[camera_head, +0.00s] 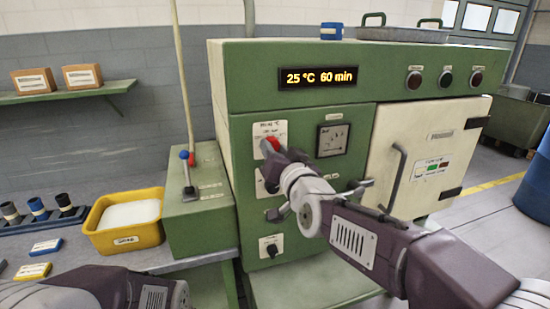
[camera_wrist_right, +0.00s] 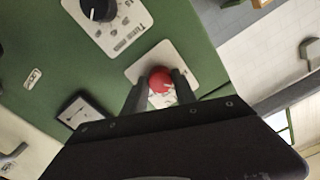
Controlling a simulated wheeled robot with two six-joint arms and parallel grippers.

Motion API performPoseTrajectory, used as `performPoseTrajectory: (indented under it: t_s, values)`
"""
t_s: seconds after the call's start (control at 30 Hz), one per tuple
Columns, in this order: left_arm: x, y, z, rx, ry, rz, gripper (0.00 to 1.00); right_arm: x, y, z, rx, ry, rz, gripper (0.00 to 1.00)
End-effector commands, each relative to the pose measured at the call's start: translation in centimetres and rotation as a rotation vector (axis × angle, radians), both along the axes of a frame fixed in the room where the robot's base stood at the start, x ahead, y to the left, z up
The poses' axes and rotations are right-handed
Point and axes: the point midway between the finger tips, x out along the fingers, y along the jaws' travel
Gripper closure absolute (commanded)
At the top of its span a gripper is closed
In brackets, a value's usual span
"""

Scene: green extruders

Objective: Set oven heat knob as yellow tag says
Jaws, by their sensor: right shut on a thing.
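The red knob (camera_head: 272,145) sits on a white plate at the upper left of the green oven's front panel. My right gripper (camera_head: 274,151) is shut on it. In the right wrist view the red knob (camera_wrist_right: 160,80) lies between the two fingers of the gripper (camera_wrist_right: 161,90); its white mark shows. The oven display (camera_head: 318,77) reads 25 °C 60 min. A yellow tag (camera_head: 33,271) with a white label lies on the bench at the left; its print is too small to read. My left arm shows at the lower left, but its gripper is out of frame.
A black knob (camera_head: 271,247) is lower on the panel, and a square gauge (camera_head: 332,139) is right of the red knob. The cream oven door (camera_head: 428,150) is at the right. A yellow bin (camera_head: 125,220) and a blue tag (camera_head: 46,247) are on the bench.

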Motion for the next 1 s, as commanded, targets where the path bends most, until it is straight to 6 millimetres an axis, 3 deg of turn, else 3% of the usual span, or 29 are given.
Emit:
performPoseTrajectory:
  t_s: [0.4, 1.0]
  values:
    - [0.0, 0.0, -2.2, 0.0, 0.0, 0.0, 0.64, 0.0, 0.1, -0.2, 0.217, 0.074, 0.001, 1.0]
    - [0.0, 0.0, -2.4, 0.0, 0.0, 0.0, 0.64, 0.0, 0.1, -0.1, 0.267, 0.091, 0.0, 1.0]
